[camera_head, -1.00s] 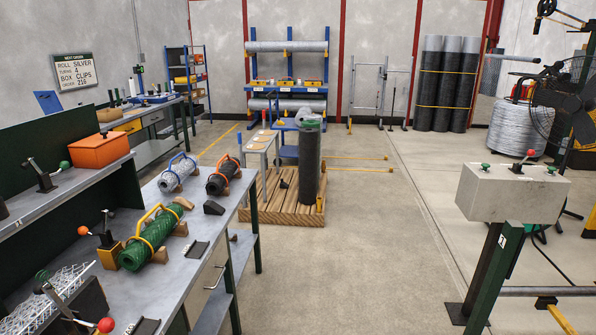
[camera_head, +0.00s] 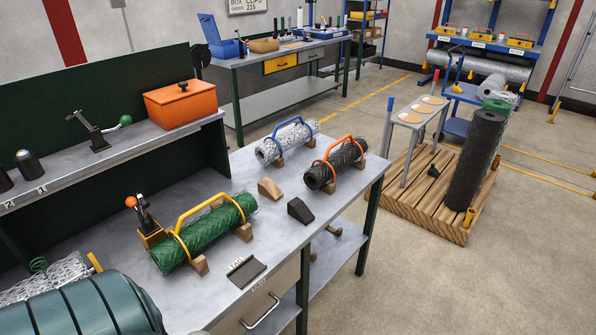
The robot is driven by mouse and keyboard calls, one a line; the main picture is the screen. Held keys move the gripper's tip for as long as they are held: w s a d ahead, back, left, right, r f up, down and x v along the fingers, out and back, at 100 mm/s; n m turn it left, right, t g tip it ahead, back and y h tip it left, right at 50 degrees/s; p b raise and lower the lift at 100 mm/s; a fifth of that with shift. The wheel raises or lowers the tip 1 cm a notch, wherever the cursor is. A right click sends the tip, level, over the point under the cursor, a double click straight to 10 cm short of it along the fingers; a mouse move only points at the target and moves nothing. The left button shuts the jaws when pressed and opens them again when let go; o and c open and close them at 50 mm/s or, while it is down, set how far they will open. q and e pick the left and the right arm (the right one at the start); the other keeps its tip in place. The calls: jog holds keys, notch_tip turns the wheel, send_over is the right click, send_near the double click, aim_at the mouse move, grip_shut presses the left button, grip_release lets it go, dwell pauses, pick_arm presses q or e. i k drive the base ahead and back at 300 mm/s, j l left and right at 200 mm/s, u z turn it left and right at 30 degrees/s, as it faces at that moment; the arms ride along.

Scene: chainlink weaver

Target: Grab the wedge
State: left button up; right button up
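A small black wedge (camera_head: 300,210) lies on the grey metal bench near its front edge, to the right of the green mesh roll. A tan wooden wedge-shaped block (camera_head: 270,188) lies just behind it to the left. Neither gripper shows in the head view.
The bench (camera_head: 225,288) carries a green roll (camera_head: 215,232), a silver roll (camera_head: 286,141) and a black roll (camera_head: 335,164) with handles. A dark plate (camera_head: 246,271) lies near the front edge. A pallet (camera_head: 400,205) with a tall dark roll (camera_head: 474,160) stands right.

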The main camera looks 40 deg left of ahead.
aim_at(266, 187)
jog(key=i+u, duration=0.1)
jog(key=i, duration=0.4)
jog(key=i+l+u, duration=0.15)
jog(key=i, duration=0.3)
jog(key=i+l+u, duration=0.1)
jog(key=i, duration=0.4)
jog(key=i+l+u, duration=0.15)
jog(key=i, duration=0.3)
